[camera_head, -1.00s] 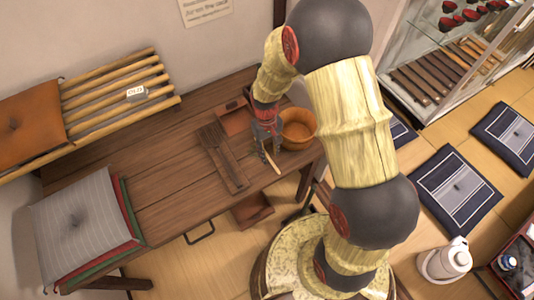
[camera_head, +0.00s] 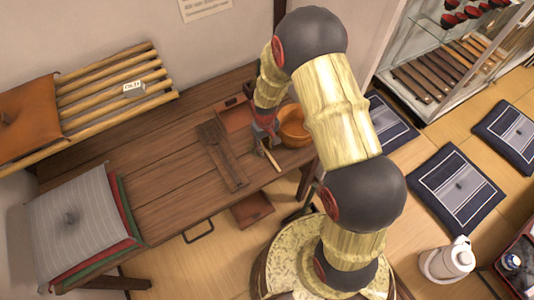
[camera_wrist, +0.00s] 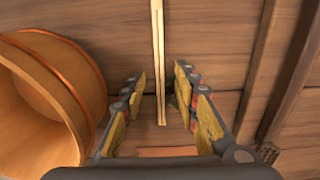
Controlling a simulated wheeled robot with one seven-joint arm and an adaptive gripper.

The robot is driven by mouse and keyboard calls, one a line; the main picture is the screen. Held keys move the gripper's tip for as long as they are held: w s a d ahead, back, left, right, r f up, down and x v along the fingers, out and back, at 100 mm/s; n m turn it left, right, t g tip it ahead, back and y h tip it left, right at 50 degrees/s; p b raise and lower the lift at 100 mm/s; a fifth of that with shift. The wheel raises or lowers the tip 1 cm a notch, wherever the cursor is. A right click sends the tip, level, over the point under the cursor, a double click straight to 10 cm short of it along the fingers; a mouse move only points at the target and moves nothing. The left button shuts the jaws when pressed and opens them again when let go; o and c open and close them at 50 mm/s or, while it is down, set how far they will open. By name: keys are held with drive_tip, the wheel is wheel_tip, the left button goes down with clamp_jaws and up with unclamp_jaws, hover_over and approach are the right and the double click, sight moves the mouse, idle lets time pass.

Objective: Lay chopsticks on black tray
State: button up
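The pale wooden chopsticks (camera_head: 272,159) lie close together near the front edge of the brown wooden table. In the wrist view the chopsticks (camera_wrist: 158,50) run from the top edge down between my fingers. My gripper (camera_head: 263,137) is low over the table at their near end. In the wrist view my gripper (camera_wrist: 160,76) is open, with a finger on each side of the chopsticks and gaps between. A dark tray with reddish parts (camera_head: 497,267), cut off at the right edge, may be the black tray.
An orange-brown wooden tub (camera_head: 294,124) stands close beside my gripper and shows at left in the wrist view (camera_wrist: 75,65). A long slatted wooden piece (camera_head: 222,155) and a reddish-brown tray (camera_head: 232,117) are on the table.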

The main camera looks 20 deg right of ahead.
drive_tip(key=shift+f, duration=0.1)
drive_tip(key=shift+c, duration=1.4)
clamp_jaws()
